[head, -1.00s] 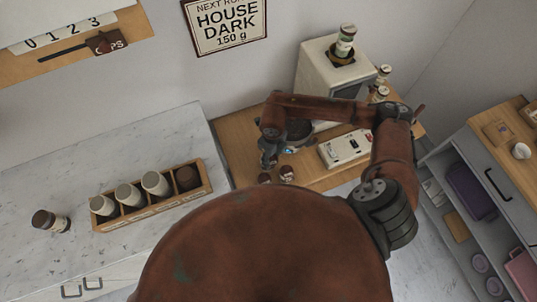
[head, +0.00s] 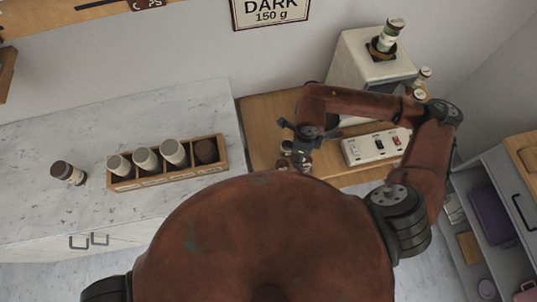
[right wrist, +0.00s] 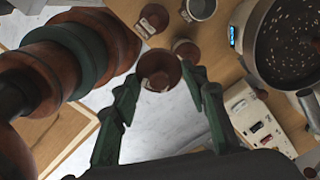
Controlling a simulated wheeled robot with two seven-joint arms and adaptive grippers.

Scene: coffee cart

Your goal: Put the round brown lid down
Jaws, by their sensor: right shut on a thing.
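In the right wrist view, a round brown lid-like piece (right wrist: 160,66) with a pale tag sits between the fingertips of my right gripper (right wrist: 160,78). The gripper is shut on it, above the wooden top. In the head view, my right gripper (head: 292,150) is over the left part of the wooden table (head: 262,115), and the held piece is too small to make out clearly. My left gripper is not in view.
Two other brown round pieces (right wrist: 153,18) (right wrist: 187,48) and a metal cup (right wrist: 201,8) are close by. A dark round pan (right wrist: 285,45) and a switch box (head: 377,146) stand to the right. A wooden rack (head: 150,180) holds several canisters on the marble counter (head: 60,125).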

